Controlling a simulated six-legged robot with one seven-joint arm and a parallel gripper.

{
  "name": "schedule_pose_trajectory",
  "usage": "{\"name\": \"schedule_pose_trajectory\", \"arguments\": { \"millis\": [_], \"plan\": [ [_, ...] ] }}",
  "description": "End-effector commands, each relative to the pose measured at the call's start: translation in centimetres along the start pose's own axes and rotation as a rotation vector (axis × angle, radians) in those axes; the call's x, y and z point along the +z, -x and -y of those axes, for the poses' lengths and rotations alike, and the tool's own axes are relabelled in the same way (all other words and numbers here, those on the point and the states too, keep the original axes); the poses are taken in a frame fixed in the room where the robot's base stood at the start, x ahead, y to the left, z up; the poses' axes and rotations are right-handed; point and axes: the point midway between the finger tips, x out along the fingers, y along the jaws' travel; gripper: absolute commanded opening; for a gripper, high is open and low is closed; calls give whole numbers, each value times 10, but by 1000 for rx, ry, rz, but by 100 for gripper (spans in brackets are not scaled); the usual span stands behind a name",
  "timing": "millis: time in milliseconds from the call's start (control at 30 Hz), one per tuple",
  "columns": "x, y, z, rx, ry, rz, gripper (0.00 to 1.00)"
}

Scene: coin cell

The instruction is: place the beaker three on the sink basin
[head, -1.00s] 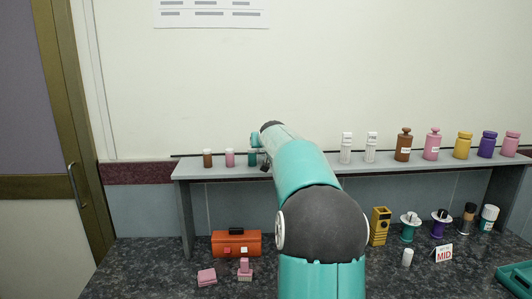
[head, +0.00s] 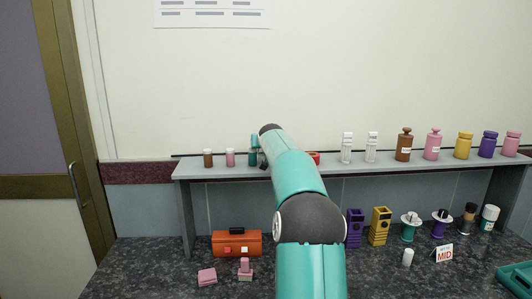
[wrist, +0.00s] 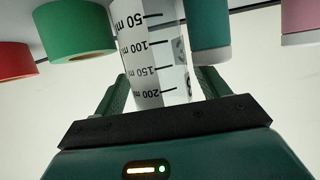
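A clear beaker (wrist: 158,55) with black volume marks stands between the fingers of my gripper (wrist: 162,88) in the wrist view. The fingers lie close along both of its sides; I cannot tell whether they press on it. Part of a dark figure shows near its right edge. In the head view, my gripper (head: 262,158) is at the shelf, left of the middle, small and partly hidden by my arm; the beaker cannot be made out there. No sink basin can be identified.
A green roll (wrist: 75,30) and a red roll (wrist: 14,62) are left of the beaker, and a teal jar (wrist: 208,30) is close on its right. The shelf (head: 420,166) also bears several bottles. Below stand an orange toolbox (head: 236,242) and a yellow holder (head: 379,226).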

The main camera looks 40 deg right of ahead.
Motion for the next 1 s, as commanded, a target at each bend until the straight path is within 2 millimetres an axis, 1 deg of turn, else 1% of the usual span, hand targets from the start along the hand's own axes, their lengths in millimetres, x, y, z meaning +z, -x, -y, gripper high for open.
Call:
{"name": "schedule_pose_trajectory", "arguments": {
  "millis": [33, 100, 167, 200, 233, 267, 567, 767, 867, 1000],
  "plan": [
    [0, 0, 0, 0, 0, 0, 64],
    [0, 0, 0, 0, 0, 0, 50],
    [0, 0, 0, 0, 0, 0, 38],
    [0, 0, 0, 0, 0, 0, 30],
    [0, 0, 0, 0, 0, 0, 30],
    [0, 0, 0, 0, 0, 0, 26],
    [-3, 1, 0, 0, 0, -1, 26],
    [-19, 8, 0, 1, 1, -3, 26],
    [-32, 15, 0, 0, 0, -3, 26],
    [-43, 39, 0, 0, 1, -2, 26]
  ]
}}
